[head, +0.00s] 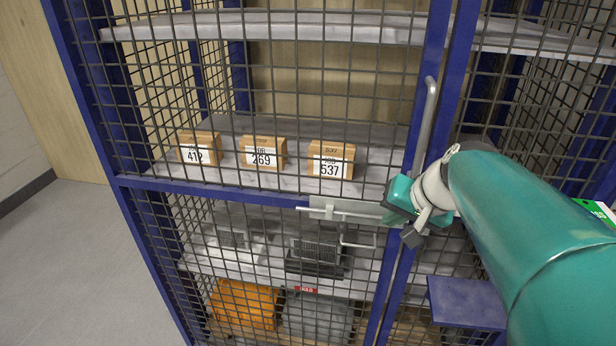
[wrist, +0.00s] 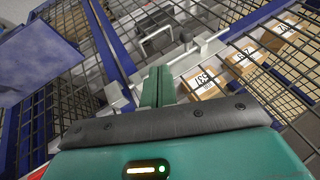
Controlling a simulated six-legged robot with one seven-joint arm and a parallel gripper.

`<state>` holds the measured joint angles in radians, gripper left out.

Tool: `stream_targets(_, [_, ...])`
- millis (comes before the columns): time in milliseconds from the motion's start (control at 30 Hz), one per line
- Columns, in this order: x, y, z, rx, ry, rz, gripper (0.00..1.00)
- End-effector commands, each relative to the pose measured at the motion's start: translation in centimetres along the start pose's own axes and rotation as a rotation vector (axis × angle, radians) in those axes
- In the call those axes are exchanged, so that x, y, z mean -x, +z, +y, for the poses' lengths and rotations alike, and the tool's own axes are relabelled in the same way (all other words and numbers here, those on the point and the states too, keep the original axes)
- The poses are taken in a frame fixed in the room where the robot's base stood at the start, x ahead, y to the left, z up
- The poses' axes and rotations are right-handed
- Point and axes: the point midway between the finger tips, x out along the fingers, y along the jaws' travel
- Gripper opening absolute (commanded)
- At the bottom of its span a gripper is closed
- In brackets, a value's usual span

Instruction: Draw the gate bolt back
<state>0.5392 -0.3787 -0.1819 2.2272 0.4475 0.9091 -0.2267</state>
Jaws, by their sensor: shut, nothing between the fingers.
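The gate bolt (head: 318,210) is a thin pale rod lying level across a grey plate on the blue mesh gate, just under the middle crossbar. In the wrist view the bolt (wrist: 204,47) runs slantwise beyond the fingers. A pale bent bar (head: 357,243) shows below the plate; I cannot tell whether it belongs to the bolt. My gripper (head: 390,212) is at the right end of the plate, by the gate's upright, and hides that end. In the wrist view my gripper (wrist: 158,78) has its teal fingers together and empty; contact with the bolt is unclear.
A long upright grey handle (head: 427,125) stands on the gate frame above my gripper. Behind the mesh are numbered cardboard boxes (head: 262,152), a dark case (head: 315,255) and an orange bin (head: 243,303). A blue ledge (head: 465,303) juts out at lower right. Floor at left is clear.

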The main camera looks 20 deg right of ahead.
Motion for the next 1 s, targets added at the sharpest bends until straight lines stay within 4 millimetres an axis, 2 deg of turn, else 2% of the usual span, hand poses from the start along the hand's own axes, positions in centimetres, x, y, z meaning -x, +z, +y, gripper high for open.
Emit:
stream_targets(100, [1.9,0.0,0.0,0.001,-0.001,0.001,0.00])
stream_targets(233, [3.0,0.1,0.1,0.000,0.000,0.000,0.00])
stream_targets(767, [3.2,0.2,0.2,0.001,0.000,-0.002,0.00])
stream_targets(867, [2.9,0.9,-0.7,0.033,0.001,-0.013,0.00])
stream_targets(967, [2.1,3.2,-2.9,0.120,0.009,-0.041,0.00])
stream_targets(1000, [1.7,4.5,-4.1,0.173,0.014,-0.054,0.00])
